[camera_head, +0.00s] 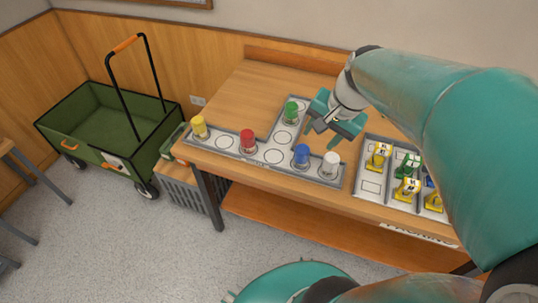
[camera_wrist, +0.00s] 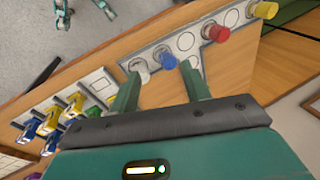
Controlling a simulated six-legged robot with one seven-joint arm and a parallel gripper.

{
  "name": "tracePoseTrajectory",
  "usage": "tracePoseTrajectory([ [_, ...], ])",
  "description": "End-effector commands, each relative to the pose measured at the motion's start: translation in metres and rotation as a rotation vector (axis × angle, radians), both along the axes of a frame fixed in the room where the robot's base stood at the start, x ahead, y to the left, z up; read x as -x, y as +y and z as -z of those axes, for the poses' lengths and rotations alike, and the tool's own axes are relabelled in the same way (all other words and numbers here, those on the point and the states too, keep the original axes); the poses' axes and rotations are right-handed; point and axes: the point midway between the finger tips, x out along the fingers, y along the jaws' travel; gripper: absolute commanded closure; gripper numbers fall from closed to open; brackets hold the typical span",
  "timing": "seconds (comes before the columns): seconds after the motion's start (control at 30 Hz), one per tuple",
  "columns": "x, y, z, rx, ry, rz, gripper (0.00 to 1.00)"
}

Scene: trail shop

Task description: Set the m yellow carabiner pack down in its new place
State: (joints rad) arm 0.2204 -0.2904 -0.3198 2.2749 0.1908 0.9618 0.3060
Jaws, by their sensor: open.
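Several small carabiner packs stand in the grey sectioned tray (camera_head: 369,188) at the right of the table. Yellow packs show at its upper left (camera_head: 378,156), lower middle (camera_head: 406,190) and lower right (camera_head: 434,202); I cannot tell which is the m one. A yellow pack also shows in the wrist view (camera_wrist: 75,103). My gripper (camera_head: 322,136) is open and empty, above the table left of this tray. In the wrist view its two fingers (camera_wrist: 160,72) are apart with nothing held between them.
A grey T-shaped board (camera_head: 225,141) holds yellow, red (camera_head: 248,140), green (camera_head: 291,111), blue (camera_head: 301,154) and white (camera_head: 331,163) capped pieces near my gripper. Some of its circles are empty. A green cart (camera_head: 100,120) stands left. The table's back left is clear.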

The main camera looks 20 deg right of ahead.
Motion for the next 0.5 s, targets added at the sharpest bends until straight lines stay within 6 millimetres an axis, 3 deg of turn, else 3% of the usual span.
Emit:
tracePoseTrajectory([
  [0.03, 0.003, 0.027, -0.011, 0.047, -0.038, -0.121, 0.53],
  [0.1, 0.009, 0.059, -0.020, 0.120, -0.082, -0.280, 0.53],
  [0.23, 0.026, 0.110, -0.033, 0.269, -0.160, -0.556, 0.53],
  [0.4, 0.046, 0.147, -0.041, 0.421, -0.228, -0.787, 0.53],
  [0.5, 0.051, 0.154, -0.041, 0.460, -0.241, -0.839, 0.53],
])
